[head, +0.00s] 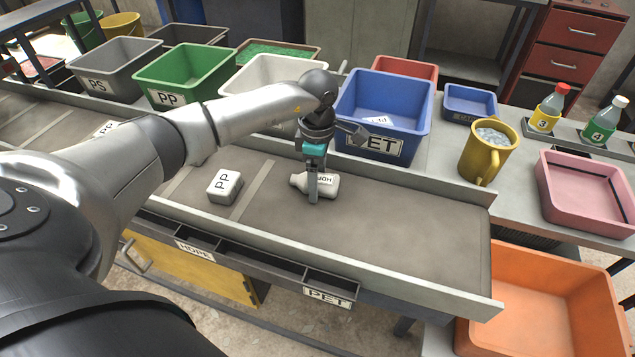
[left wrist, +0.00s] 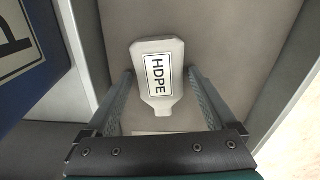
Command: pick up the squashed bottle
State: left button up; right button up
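A white squashed bottle (head: 327,186) labelled HDPE lies flat on the grey conveyor belt in the head view, partly hidden by my left gripper. It also shows in the left wrist view (left wrist: 158,78), with its neck toward the gripper base. My left gripper (head: 313,198) points down at the bottle. In the left wrist view its two fingers (left wrist: 158,82) are apart, one on each side of the bottle, with gaps visible beside it. My right gripper is not in view.
A white PP container (head: 224,186) lies on the belt (head: 400,228) to the left. A blue PET bin (head: 385,100) stands behind the belt's raised back edge. A yellow mug (head: 487,152) stands to the right. The belt right of the bottle is clear.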

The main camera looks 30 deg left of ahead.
pick_arm(q)
jog(key=c, duration=1.1)
